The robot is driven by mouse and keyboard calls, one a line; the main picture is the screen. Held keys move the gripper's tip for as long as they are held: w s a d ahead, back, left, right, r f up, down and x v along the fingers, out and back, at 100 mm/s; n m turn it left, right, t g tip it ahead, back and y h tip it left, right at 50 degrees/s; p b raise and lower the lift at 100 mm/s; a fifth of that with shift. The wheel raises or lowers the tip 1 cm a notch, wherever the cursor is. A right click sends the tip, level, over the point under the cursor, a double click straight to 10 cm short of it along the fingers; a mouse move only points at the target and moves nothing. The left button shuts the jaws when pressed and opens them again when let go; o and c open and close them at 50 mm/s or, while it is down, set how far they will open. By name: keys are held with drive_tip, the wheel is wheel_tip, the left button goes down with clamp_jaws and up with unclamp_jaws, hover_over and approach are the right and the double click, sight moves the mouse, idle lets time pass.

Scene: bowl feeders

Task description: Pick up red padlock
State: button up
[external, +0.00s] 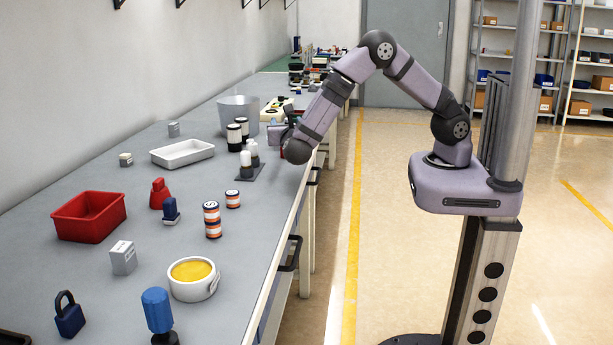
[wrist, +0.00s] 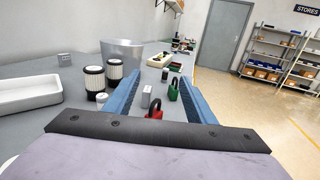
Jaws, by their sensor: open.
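In the wrist view, a small red, loop-topped item (wrist: 155,107), apparently the red padlock, shows between my fingers. Its lower part is hidden behind the dark edge of my gripper. My gripper (wrist: 160,77) is open, with its two blue fingers wide apart and nothing held. It points along the table toward the far end. I cannot tell how far below the fingers the red item lies. In the external view my wrist hides most of this spot. Another red item (external: 157,194) with a narrow top stands on the table there, well away from my gripper.
A green item (wrist: 173,91) and a pale block (wrist: 146,97) are close to the red item. Black-and-white cylinders (wrist: 94,78), a grey bucket (wrist: 121,54) and a white tray (wrist: 28,94) are on the left. A red bin (external: 88,217) and a blue padlock (external: 69,318) are nearer the external camera.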

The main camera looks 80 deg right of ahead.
wheel_tip(320, 180, down, 8)
drive_tip(key=shift+r, duration=0.2)
drive_tip(key=shift+p+x, duration=1.1)
drive_tip(key=shift+x, duration=2.7)
drive_tip(key=shift+c, duration=0.6)
clamp_jaws()
